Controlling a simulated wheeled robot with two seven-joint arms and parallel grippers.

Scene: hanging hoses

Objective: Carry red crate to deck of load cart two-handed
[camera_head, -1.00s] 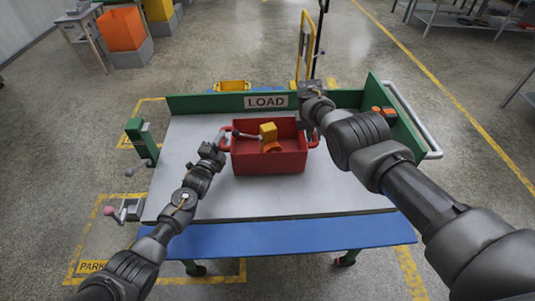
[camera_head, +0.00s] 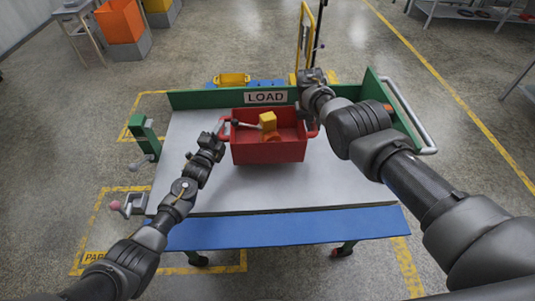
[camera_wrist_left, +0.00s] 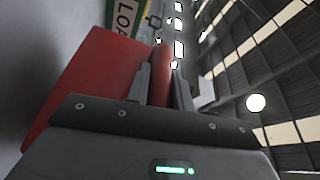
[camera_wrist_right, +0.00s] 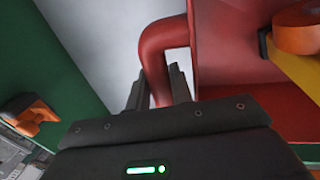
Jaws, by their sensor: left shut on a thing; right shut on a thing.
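The red crate (camera_head: 268,151) is level over the grey deck (camera_head: 185,185) of the load cart, near its LOAD board; I cannot tell whether its bottom touches the deck. A yellow and orange item (camera_head: 268,122) and a grey-tipped thing lie inside. My left gripper (camera_head: 222,133) is shut on the crate's left handle, red between the fingers in the left wrist view (camera_wrist_left: 160,78). My right gripper (camera_head: 311,124) is at the right handle, partly hidden by its own wrist; in the right wrist view its fingers close on the red handle (camera_wrist_right: 155,60).
The green back board with the LOAD sign (camera_head: 266,97) stands just behind the crate. A green side panel with a grey rail (camera_head: 412,115) bounds the right. A green post (camera_head: 143,137) stands at the left edge. The front of the deck is clear, with a blue front edge (camera_head: 290,229).

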